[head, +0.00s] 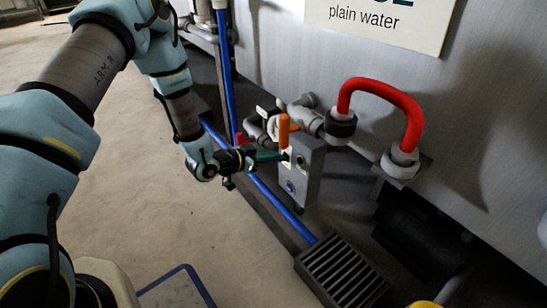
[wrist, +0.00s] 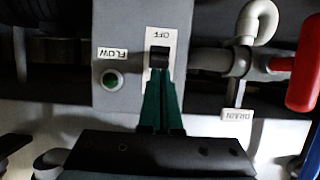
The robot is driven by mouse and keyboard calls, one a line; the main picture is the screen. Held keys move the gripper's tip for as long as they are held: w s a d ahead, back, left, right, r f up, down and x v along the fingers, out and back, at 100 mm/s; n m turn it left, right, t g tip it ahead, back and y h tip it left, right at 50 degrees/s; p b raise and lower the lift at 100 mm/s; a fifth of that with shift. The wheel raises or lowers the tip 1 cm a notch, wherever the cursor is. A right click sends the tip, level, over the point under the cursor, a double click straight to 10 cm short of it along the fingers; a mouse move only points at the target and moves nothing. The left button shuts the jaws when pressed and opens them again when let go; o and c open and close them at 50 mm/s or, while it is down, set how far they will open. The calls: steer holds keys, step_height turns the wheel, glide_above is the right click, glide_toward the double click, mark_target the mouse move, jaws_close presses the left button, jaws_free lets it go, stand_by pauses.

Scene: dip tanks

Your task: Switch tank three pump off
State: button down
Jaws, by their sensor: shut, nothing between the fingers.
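A grey switch box (head: 309,172) stands low in front of the tank wall in the head view, and its face (wrist: 110,25) fills the middle of the wrist view. On a white plate (wrist: 173,42) marked OFF sits a small black switch (wrist: 159,57). My gripper (head: 284,156), with green fingers, is at the box face. In the wrist view my gripper (wrist: 161,74) is shut and empty, its fingertips at the switch's near edge. I cannot tell whether they touch it. A round green-centred indicator (wrist: 111,80) labelled FLOW is beside the switch. No tank number is readable.
A red hose loop (head: 385,88) is on the tank wall right of the box. An orange handle (head: 284,130) stands close above my gripper. A DRAIN label (wrist: 236,115) and a red handle (wrist: 303,65) are nearby.

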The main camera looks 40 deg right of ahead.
steer(key=f+h+b, duration=0.1)
steer(key=h+b, duration=0.1)
steer(key=f+h+b, duration=0.1)
steer(key=h+b, duration=0.1)
steer(key=shift+a, duration=0.4)
